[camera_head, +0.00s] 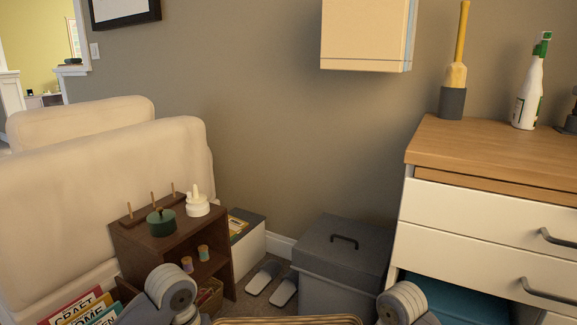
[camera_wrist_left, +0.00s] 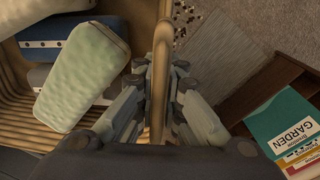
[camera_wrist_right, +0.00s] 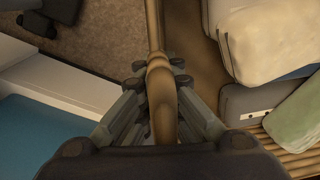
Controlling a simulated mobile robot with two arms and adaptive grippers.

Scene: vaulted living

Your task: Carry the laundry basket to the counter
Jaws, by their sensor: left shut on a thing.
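The laundry basket is wicker; only a strip of its rim (camera_head: 290,321) shows at the bottom of the head view. In the left wrist view my left gripper (camera_wrist_left: 159,72) is shut on the basket's rim (camera_wrist_left: 161,35). In the right wrist view my right gripper (camera_wrist_right: 159,72) has its fingers closed on either side of the rim (camera_wrist_right: 154,30). Folded laundry lies inside: a pale green piece (camera_wrist_left: 84,75), blue and grey pieces, and a cream piece (camera_wrist_right: 262,45). The counter (camera_head: 490,150) has a wooden top and white drawers, at the right.
A grey lidded bin (camera_head: 340,255) stands left of the counter.

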